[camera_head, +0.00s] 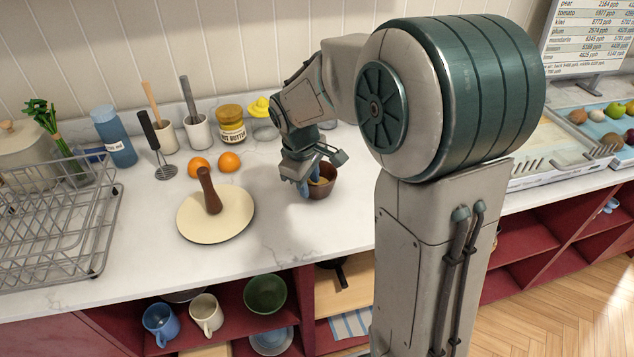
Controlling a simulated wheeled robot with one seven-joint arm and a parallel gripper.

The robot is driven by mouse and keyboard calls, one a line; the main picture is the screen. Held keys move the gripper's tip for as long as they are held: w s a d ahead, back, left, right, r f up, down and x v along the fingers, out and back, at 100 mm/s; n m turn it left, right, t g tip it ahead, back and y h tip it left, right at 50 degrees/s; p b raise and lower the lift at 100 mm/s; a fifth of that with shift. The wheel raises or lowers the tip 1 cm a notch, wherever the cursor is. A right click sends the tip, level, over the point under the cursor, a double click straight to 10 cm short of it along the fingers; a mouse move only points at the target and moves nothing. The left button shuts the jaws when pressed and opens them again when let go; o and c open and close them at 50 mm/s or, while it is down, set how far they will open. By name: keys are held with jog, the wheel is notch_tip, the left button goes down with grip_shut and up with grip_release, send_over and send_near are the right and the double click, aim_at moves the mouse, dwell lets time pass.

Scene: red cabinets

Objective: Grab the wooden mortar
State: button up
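A small brown wooden bowl-shaped vessel, which looks like the wooden mortar (327,189), stands upright on the white counter right of the oranges. My gripper (311,186) points down at its left side. Its blue-grey fingers overlap the left rim and the opening. One finger seems to reach into the opening and the other seems to be at the outer left wall. I cannot tell whether they touch the wall or how far apart they are. The gripper hides the mortar's left side.
A round cream board with a brown handle (233,219) lies left of the mortar. A wire rack (106,219) is at left. The counter in front is clear.

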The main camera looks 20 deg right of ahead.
jog(key=shift+w+d+f, duration=0.15)
jog(key=shift+f, duration=0.6)
jog(key=shift+w+d+f, duration=0.1)
jog(key=shift+f, duration=0.65)
grip_shut()
jog(key=shift+r, duration=0.15)
